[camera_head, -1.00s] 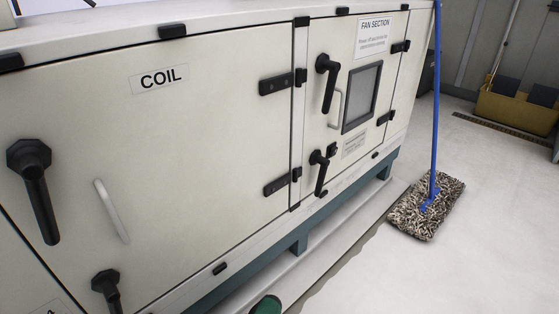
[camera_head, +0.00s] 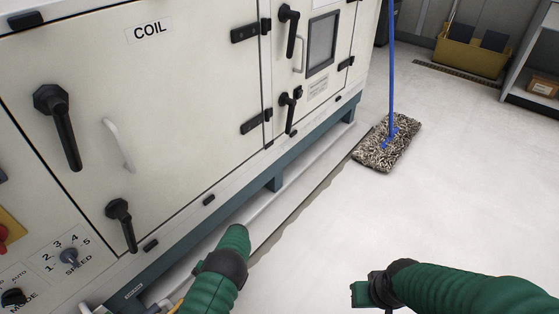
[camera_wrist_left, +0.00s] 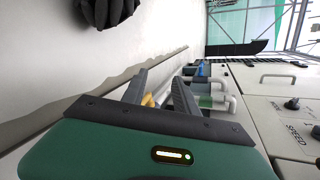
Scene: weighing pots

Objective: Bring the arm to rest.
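My left arm (camera_head: 215,283) shows at the bottom centre of the head view, a green sleeve with a dark joint, beside the base of the cabinet. Its gripper cannot be made out there. In the left wrist view my left gripper (camera_wrist_left: 159,82) has two dark fingers apart with nothing held between them; pipes show beyond the fingers. My right arm (camera_head: 440,288) enters from the lower right of the head view over bare floor.
A cream cabinet (camera_head: 190,80) with black handles fills the left. A speed knob (camera_head: 68,256) sits on its lower-left panel. A mop (camera_head: 385,148) with a blue pole stands on the floor. A yellow bucket (camera_head: 470,52) is at the back. The floor at right is clear.

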